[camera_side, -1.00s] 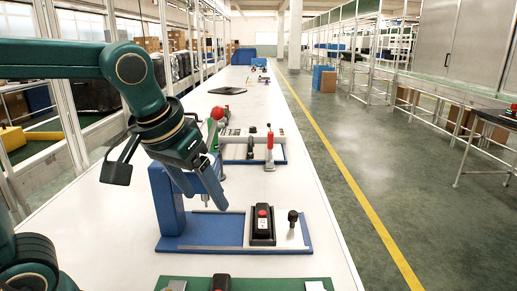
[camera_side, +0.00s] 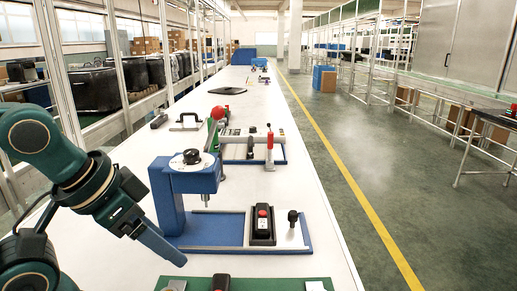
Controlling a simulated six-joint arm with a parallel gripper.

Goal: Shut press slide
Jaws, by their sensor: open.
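The blue press (camera_side: 166,197) stands on the white table, with its head and a thin downward pin over the left of its base. The press slide (camera_side: 288,238) is a pale plate on the blue base, out to the right of the head. It carries a black box with a red button (camera_side: 262,224) and an upright black knob (camera_side: 292,218). My gripper (camera_side: 180,258) is left of and in front of the base, pointing down to the right, apart from the slide. It is open and empty; the gap between its fingers is hard to see.
A green board (camera_side: 255,284) with small parts lies at the front edge. Behind the press is a second blue fixture (camera_side: 262,150) with a red-handled clamp (camera_side: 269,146). A red ball (camera_side: 217,113) rises behind the press head. The table right of the slide is narrow but clear.

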